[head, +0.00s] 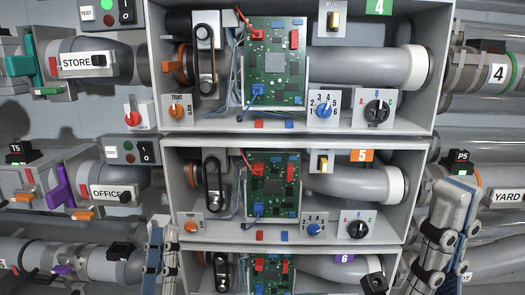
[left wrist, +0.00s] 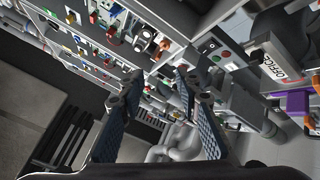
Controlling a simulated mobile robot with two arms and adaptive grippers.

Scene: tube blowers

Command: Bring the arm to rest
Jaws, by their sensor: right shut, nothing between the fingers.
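My left gripper (head: 161,232) is at the bottom left of the head view, upright in front of the left side of the lower unit boxes. In the left wrist view its two blue-padded fingers (left wrist: 158,85) stand apart with nothing between them, so it is open and empty. My right gripper (head: 450,195) is at the lower right of the head view, in front of the pipes beside the boxes. Its fingers are together and hold nothing.
Stacked boxes with green circuit boards (head: 276,62), knobs and switches fill the middle, marked 4, 5 and 6. Pipes labelled STORE (head: 77,62), OFFICE (head: 106,191) and YARD (head: 507,196) run at the sides. Purple levers (head: 63,186) stick out at left.

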